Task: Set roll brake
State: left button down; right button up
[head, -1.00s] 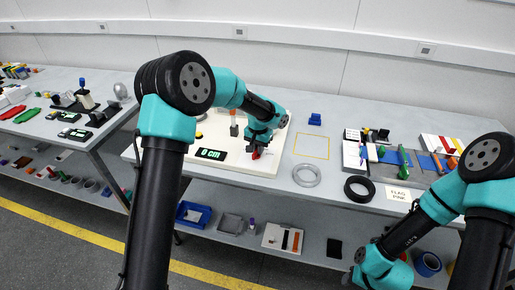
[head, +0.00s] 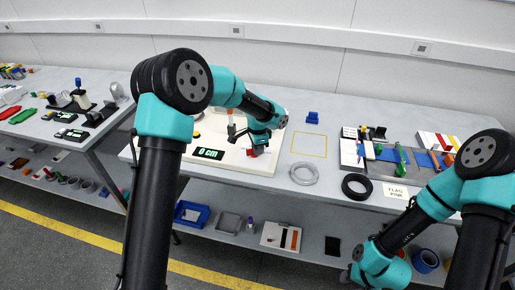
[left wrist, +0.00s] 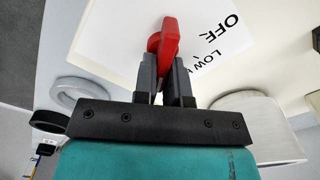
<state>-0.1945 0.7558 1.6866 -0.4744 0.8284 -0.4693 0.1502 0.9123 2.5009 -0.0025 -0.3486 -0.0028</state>
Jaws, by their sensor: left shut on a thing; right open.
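A red brake lever (left wrist: 163,40) stands on a white panel, with the printed words OFF and LOW beside it in the left wrist view. My left gripper (left wrist: 166,75) is shut on this lever. In the head view my left gripper (head: 257,151) is low over the white board (head: 255,169) and hides most of the lever. A black display (head: 208,153) on the board reads 0 cm. My right gripper (head: 351,276) is open and empty, low in front of the bench at the right. Its fingers are hard to make out.
A grey ring (head: 303,173) and a black ring (head: 356,187) lie right of the board. A pale cylinder (left wrist: 258,125) stands close to my left gripper. A yellow-outlined square (head: 309,145) on the bench is empty.

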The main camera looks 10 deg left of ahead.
dwell(0.3)
pick_arm(q)
jog(key=c, duration=1.2)
grip_release()
notch_tip(320, 180, up, 17)
jog(key=shift+r, duration=0.2)
